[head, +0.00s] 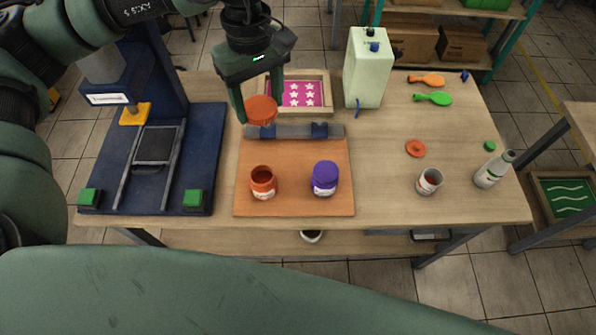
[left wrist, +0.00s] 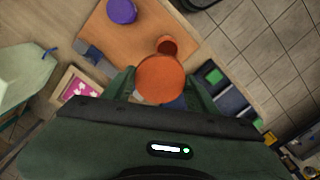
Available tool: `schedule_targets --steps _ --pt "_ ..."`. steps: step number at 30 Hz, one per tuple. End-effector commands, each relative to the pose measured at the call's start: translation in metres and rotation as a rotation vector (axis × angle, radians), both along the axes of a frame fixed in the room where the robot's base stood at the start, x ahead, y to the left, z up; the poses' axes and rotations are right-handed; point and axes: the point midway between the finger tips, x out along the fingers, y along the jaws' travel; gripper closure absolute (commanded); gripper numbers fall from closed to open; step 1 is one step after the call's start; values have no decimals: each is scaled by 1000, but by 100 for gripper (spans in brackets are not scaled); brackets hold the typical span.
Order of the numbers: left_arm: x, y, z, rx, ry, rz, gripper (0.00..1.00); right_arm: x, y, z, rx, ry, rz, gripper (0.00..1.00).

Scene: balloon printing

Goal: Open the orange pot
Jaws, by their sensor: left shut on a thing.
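The orange pot (head: 263,184) stands upright on the orange-brown board, near its front left. Its top is open and its dark inside shows. It also shows in the left wrist view (left wrist: 167,46). My left gripper (head: 261,105) is shut on an orange lid (head: 261,109) and holds it above the back left of the board, behind the pot and apart from it. In the left wrist view the lid (left wrist: 160,79) sits between the two fingers. My right gripper is not in view.
A purple-lidded pot (head: 325,178) stands right of the orange pot on the board (head: 293,205). A grey bar (head: 296,131) lies along the board's back edge. The blue press (head: 205,150) is at left. A cup (head: 429,181), bottle (head: 493,170) and orange disc (head: 415,148) are at right.

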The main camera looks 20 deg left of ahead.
Motion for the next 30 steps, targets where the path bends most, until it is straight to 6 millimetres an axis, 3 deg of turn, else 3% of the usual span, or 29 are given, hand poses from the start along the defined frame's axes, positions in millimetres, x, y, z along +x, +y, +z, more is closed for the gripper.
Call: schedule_targets --steps 1,21,27,30 --pt "6 -1 -12 -1 1 146 91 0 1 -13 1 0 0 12" --pt "63 -6 -79 17 14 2169 91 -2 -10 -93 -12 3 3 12" --pt "73 -5 -94 20 16 2642 91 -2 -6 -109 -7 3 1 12" --pt "75 -5 -99 22 16 2790 91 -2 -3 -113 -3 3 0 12"
